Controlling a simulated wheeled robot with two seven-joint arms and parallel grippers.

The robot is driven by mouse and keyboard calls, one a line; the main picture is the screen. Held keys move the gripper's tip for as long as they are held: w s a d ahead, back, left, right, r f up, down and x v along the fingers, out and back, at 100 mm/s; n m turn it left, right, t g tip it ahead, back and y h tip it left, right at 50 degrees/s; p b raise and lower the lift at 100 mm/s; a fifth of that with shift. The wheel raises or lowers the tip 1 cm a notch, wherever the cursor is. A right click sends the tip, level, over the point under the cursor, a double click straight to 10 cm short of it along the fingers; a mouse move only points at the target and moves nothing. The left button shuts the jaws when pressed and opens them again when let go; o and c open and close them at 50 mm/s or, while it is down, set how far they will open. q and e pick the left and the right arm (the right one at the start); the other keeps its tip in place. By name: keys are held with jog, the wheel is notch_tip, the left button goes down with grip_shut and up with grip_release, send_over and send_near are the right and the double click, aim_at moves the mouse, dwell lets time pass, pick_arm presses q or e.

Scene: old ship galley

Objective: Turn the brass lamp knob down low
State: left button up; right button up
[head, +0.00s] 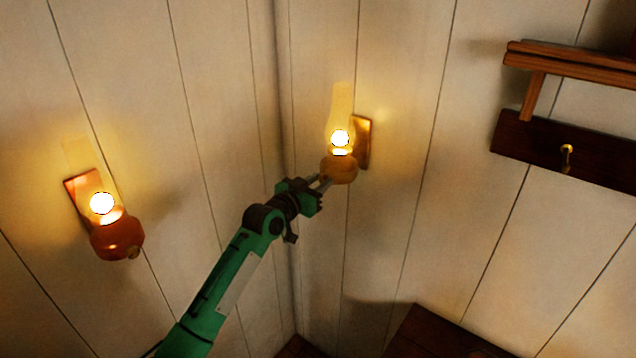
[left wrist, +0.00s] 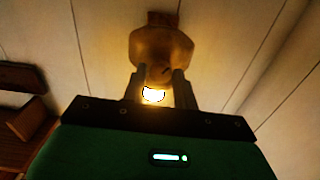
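The brass lamp (head: 339,168) is lit and hangs on the wall right of the corner in the head view, with a tall glass chimney and a round bowl. My left gripper (head: 323,184) reaches its bowl from the lower left. In the left wrist view the bowl (left wrist: 160,52) is just beyond my fingers (left wrist: 158,86), which stand apart on either side of a small dark round spot (left wrist: 166,72), perhaps the knob. Light shows between the fingers. I cannot tell whether they touch the knob. My right gripper is not in view.
A second lit lamp (head: 117,238), with a reddish bowl, hangs on the left wall. A wooden shelf (head: 580,60) and a dark rail (head: 590,155) with a brass hook (head: 567,158) are at right. Dark wood furniture (head: 435,335) lies below. The wall around the brass lamp is clear.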

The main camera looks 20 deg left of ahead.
pick_arm(q)
jog(key=c, duration=0.5)
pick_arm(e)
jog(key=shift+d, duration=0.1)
pick_arm(q)
jog(key=shift+n, duration=0.3)
